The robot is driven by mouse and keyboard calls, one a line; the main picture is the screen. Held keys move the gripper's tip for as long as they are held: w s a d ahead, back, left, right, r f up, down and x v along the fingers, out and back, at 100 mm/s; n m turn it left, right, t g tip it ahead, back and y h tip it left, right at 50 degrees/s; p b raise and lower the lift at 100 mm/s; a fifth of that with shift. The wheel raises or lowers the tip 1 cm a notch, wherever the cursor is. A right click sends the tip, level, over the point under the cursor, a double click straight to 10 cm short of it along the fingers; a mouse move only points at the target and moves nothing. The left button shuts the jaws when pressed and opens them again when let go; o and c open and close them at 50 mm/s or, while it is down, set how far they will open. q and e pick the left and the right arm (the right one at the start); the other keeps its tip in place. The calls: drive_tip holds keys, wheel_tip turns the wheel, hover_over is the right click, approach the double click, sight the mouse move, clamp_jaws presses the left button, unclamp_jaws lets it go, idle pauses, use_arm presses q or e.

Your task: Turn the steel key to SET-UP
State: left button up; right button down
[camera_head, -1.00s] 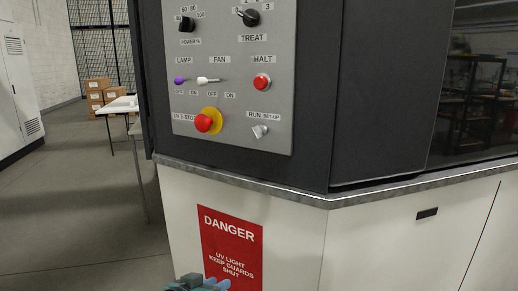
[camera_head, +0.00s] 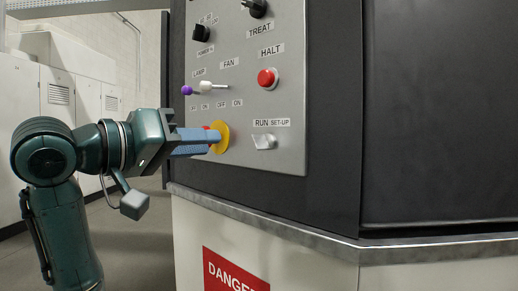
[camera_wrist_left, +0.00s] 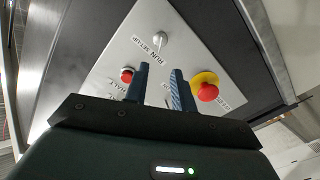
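The steel key (camera_head: 264,141) is in its lock low on the grey panel, below the RUN and SET-UP labels (camera_head: 272,122). Its exact setting is hard to read. It also shows in the left wrist view (camera_wrist_left: 160,39), beyond the fingertips. My left gripper (camera_head: 216,139) reaches in from the left with blue fingers, level with the key and left of it in the head view. In the left wrist view its fingers (camera_wrist_left: 160,68) are apart with nothing between them, clear of the key. My right gripper is not in view.
The red stop button on its yellow disc (camera_head: 221,134) is partly hidden behind my left fingers. The red HALT button (camera_head: 267,78) is above the key. A white toggle (camera_head: 206,87) and purple toggle (camera_head: 187,90) stick out above my gripper. A metal ledge (camera_head: 270,228) runs below the panel.

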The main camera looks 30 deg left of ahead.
sight(254, 141)
use_arm(q)
drive_tip(key=x, duration=1.1)
drive_tip(key=shift+w, duration=0.3)
clamp_jaws()
